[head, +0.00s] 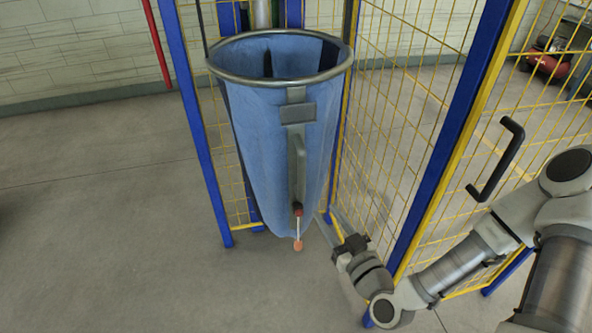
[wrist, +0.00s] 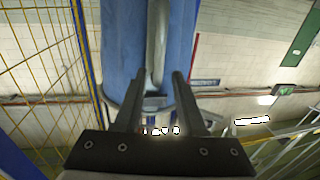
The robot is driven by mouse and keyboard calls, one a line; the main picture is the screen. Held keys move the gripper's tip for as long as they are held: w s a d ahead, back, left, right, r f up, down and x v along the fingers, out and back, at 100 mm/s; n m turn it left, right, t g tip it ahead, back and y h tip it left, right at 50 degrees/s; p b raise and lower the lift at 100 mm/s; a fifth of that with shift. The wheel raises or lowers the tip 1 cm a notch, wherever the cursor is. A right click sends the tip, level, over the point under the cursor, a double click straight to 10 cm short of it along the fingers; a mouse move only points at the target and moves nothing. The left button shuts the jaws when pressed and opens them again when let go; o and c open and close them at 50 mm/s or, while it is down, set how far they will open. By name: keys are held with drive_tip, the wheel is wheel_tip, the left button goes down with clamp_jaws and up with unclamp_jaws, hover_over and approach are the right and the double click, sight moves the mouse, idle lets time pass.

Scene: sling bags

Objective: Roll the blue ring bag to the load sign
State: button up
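The blue ring bag (head: 260,120) hangs open at the top from a round metal ring (head: 222,74), inside a corner of a blue-and-yellow mesh fence. A grey upright handle (head: 298,165) is on its front, with a short cord and orange knob (head: 298,245) below. My gripper (head: 345,246) is low at the bag's right. In the wrist view my gripper (wrist: 158,78) is open and empty, its two dark fingers apart. The handle (wrist: 158,45) shows between and beyond the fingertips, with the blue bag (wrist: 118,45) behind. I cannot make out a load sign.
Yellow mesh panels (head: 395,110) with blue posts (head: 455,130) stand beside and behind the bag. A black door handle (head: 497,160) sticks out on the right panel, near my arm. Bare concrete floor (head: 110,210) lies open at left. A small green sign (wrist: 285,89) is on the far wall.

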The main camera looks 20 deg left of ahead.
drive_tip(key=b+x, duration=0.3)
drive_tip(key=b, duration=0.7)
hover_over(296, 191)
idle(0.3)
drive_tip(key=shift+c, duration=0.2)
clamp_jaws()
idle(1.2)
